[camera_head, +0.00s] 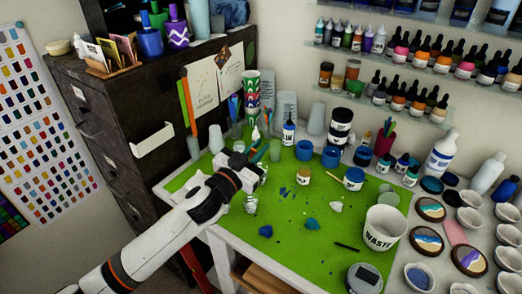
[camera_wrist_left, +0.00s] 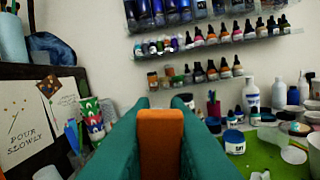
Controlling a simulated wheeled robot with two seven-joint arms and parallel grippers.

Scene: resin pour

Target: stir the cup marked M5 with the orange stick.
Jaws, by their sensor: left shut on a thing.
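My left gripper (camera_head: 261,158) is above the left part of the green mat, its teal fingers pointing toward the back. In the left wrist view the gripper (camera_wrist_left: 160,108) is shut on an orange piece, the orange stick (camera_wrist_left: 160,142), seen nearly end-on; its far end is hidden. A small labelled cup with a tan top (camera_head: 304,177) and a labelled cup with blue content (camera_head: 353,179) stand on the mat to the right, apart from the gripper. A labelled cup (camera_wrist_left: 235,143) shows in the left wrist view. The labels are too small to tell which is M5. My right gripper is not in view.
A white WASTE bin (camera_head: 383,230) stands on the mat (camera_head: 290,235) at the right. Blue jars (camera_head: 331,156), bottles (camera_head: 288,132) and stacked cups (camera_head: 252,95) line the back. Blue scraps (camera_head: 266,231) lie in front. Small bowls and coasters fill the right side.

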